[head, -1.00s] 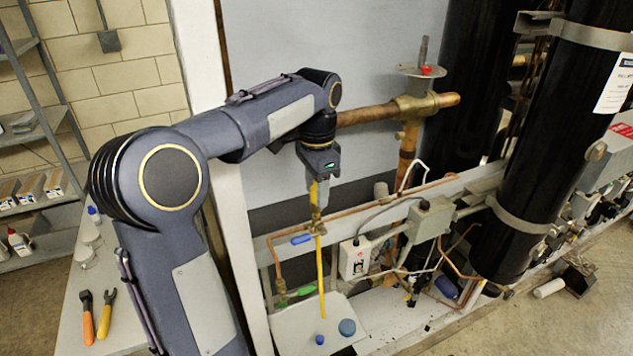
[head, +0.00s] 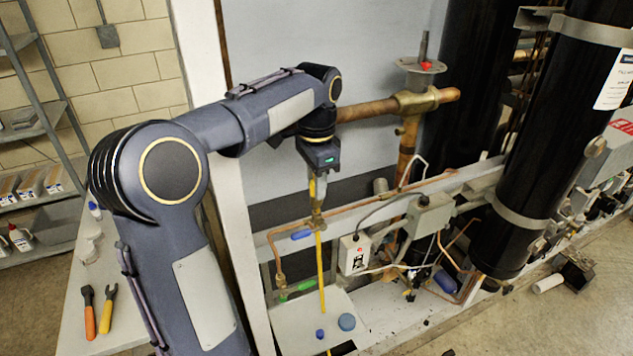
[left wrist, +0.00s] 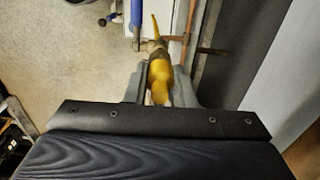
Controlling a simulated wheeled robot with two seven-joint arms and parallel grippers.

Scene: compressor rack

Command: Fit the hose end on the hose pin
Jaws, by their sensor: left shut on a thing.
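My left gripper (head: 316,198) points down in front of the rack's rail and is shut on the upper yellow part of the hose (head: 321,275). In the left wrist view the yellow piece (left wrist: 160,78) sits between the two grey fingers. A brass fitting (head: 317,221) shows just below the fingertips, and also in the left wrist view (left wrist: 151,47). The yellow hose hangs straight down below it, past the white base plate. I cannot tell the hose pin apart from this fitting, nor whether the hose end is seated on it. My right gripper is not in view.
A blue valve handle (head: 301,234) sticks out left beside the fitting. A copper pipe (head: 277,252) and a grey rail (head: 350,213) run close by. A grey switch box (head: 354,255) stands to the right.

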